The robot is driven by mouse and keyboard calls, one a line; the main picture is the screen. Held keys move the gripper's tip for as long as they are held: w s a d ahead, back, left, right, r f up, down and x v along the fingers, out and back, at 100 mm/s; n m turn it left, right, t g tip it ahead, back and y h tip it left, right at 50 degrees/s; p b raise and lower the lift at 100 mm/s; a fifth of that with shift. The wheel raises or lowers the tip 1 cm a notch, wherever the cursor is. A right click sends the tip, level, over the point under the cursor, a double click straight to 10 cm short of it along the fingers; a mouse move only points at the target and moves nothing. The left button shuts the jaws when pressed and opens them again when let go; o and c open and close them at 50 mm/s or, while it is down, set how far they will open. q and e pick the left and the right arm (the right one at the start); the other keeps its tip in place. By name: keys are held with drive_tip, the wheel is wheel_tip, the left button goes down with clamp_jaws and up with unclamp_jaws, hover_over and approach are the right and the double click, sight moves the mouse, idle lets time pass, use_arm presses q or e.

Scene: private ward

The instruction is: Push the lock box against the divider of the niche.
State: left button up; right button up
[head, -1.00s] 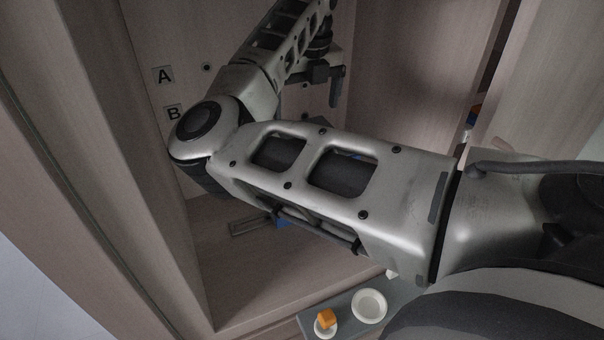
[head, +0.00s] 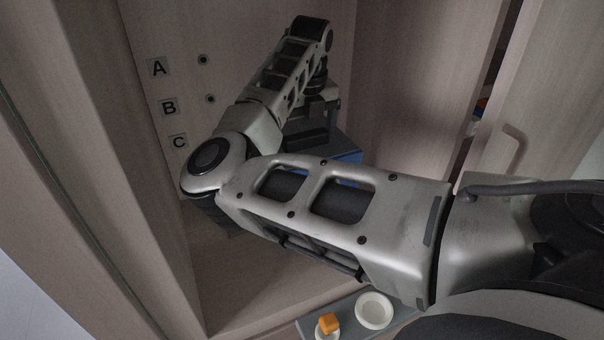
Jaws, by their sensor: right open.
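The lock box (head: 350,157) looks blue with a dark grey top. It stands inside the wooden niche (head: 240,295), and my right arm covers most of it. My right gripper (head: 316,112) is open, over or beside the box's grey top. Its fingertips are partly hidden by my own wrist, and I cannot tell whether they touch the box. A pale upright panel (head: 400,90) stands behind and to the right of the box; it may be the divider. The gap between box and panel is not clear. My left gripper is not in view.
Signs A (head: 159,68), B (head: 168,107) and C (head: 180,142) are on the niche's wall, with dark round knobs (head: 203,60) beside them. The front niche floor is bare.

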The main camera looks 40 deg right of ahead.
sight(335, 136)
drive_tip(key=c, duration=0.8)
drive_tip(key=shift+w+r, duration=0.1)
drive_tip(key=shift+r, duration=0.1)
drive_tip(key=shift+c, duration=1)
drive_tip(key=shift+d, duration=0.1)
drive_tip(key=shift+b, duration=0.3)
drive_tip(key=shift+d, duration=0.1)
drive_tip(key=shift+s+d, duration=0.2)
drive_tip(key=shift+d, duration=0.5)
drive_tip(key=shift+s+d, duration=0.25)
drive_tip(key=shift+d, duration=0.45)
drive_tip(key=shift+s+d, duration=0.2)
drive_tip(key=shift+d, duration=0.45)
drive_tip(key=shift+s+d, duration=0.25)
drive_tip(key=shift+d, duration=0.45)
drive_tip(key=shift+s+d+b, duration=0.2)
drive_tip(key=shift+d+b, duration=0.25)
drive_tip(key=shift+d, duration=0.2)
drive_tip(key=shift+b, duration=0.35)
